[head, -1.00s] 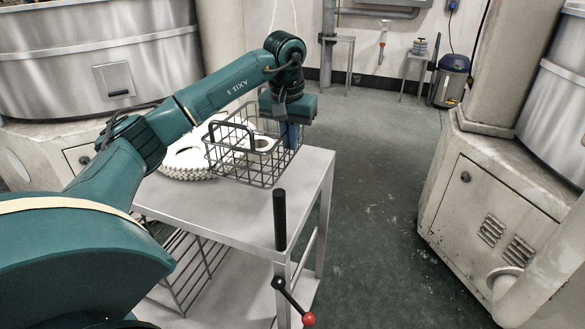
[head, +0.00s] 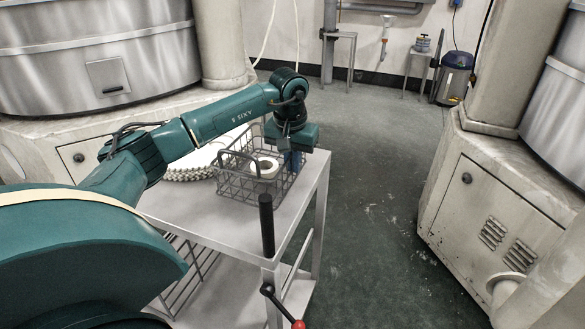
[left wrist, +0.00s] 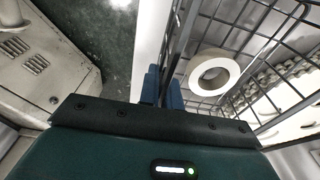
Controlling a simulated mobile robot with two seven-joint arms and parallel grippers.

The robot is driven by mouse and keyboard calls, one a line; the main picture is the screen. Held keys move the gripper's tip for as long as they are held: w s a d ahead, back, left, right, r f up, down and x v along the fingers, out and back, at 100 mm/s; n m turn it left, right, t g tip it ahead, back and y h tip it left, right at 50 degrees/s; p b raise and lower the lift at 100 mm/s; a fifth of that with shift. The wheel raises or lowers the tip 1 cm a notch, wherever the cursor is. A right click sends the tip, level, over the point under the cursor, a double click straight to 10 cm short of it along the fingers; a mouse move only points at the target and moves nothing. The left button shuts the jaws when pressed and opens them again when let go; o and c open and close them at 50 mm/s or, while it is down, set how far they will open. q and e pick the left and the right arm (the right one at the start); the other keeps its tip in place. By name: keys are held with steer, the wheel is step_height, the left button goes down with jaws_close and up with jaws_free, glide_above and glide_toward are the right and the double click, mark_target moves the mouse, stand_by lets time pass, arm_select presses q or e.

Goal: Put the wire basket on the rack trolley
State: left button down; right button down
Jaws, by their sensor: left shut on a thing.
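The grey wire basket (head: 236,187) is at the trolley's top, over its back right part, and looks level. I cannot tell whether its bottom touches the surface. A white ring-shaped roll (head: 265,168) lies inside it and also shows in the left wrist view (left wrist: 213,72). The rack trolley (head: 185,205) is pale grey with a flat top. My left gripper (head: 293,160) points down at the basket's right side, shut on its wire rim. In the left wrist view the blue fingers (left wrist: 163,88) are at the basket's edge (left wrist: 183,42). My right gripper is out of view.
White toothed round pieces (head: 190,168) lie on the trolley top behind and left of the basket. A black upright handle (head: 266,225) and a red-knobbed lever (head: 298,325) are at its front corner. A machine cabinet (head: 480,215) stands right; open floor (head: 365,190) lies between.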

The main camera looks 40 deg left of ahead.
arm_select(q)
steer(key=shift+f, duration=0.8)
steer(key=c, duration=2.1)
jaws_free()
steer(key=shift+f, duration=0.25)
steer(key=o, duration=0.5)
steer(key=shift+r, duration=0.1)
steer(key=r, duration=0.4)
steer(key=s+r, duration=0.1)
steer(key=r, duration=0.7)
steer(key=shift+s+d+r+p, duration=0.1)
steer(key=shift+s+d+p, duration=0.1)
steer(key=shift+d+p, duration=0.1)
